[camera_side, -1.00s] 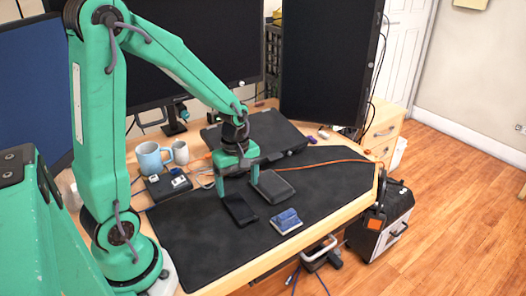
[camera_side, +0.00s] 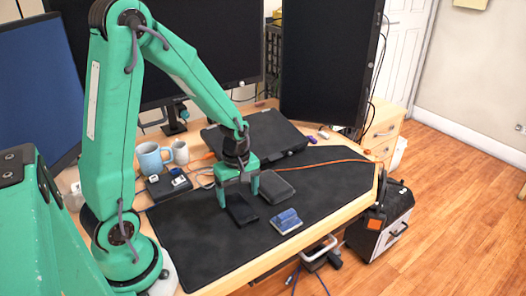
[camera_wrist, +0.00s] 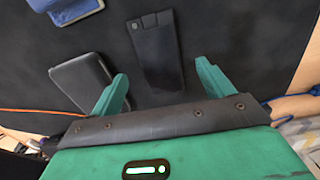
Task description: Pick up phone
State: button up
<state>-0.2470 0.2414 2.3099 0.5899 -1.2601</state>
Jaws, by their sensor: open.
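The phone (camera_side: 241,209) is a flat black slab lying on the dark desk mat. In the wrist view the phone (camera_wrist: 155,50) runs away from my gripper, and its near end lies between the two fingers. My gripper (camera_side: 238,192) points down just above the phone in the side view. In the wrist view my gripper (camera_wrist: 162,82) has its two green fingers spread apart, one on each side of the phone, with nothing held. I cannot tell how far the fingertips are above the mat.
A dark grey case (camera_side: 277,187) lies close right of the phone; it also shows left in the wrist view (camera_wrist: 82,82). A blue item (camera_side: 286,221) lies on the mat (camera_side: 200,255) nearer the front. Mugs (camera_side: 153,158) and a closed black laptop (camera_side: 262,136) sit behind.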

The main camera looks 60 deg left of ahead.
aim_at(239, 207)
jog(key=shift+f, duration=1.95)
jog(key=shift+c, duration=0.2)
jog(key=c, duration=1.1)
jog(key=shift+r, duration=0.15)
jog(key=shift+r, duration=0.7)
notch_tip(239, 207, up, 3)
jog(key=shift+d+f, duration=0.1)
jog(key=shift+f, duration=0.05)
jog(key=s+d+r, duration=0.1)
jog(key=d+r, duration=0.1)
jog(key=d, duration=0.1)
jog(key=s+d+r, duration=0.1)
jog(key=d+r, duration=0.1)
jog(key=d, duration=0.2)
jog(key=s+d+r, duration=0.1)
jog(key=d+r, duration=0.1)
jog(key=d, duration=0.2)
jog(key=shift+s+r, duration=0.15)
jog(key=shift+r, duration=0.15)
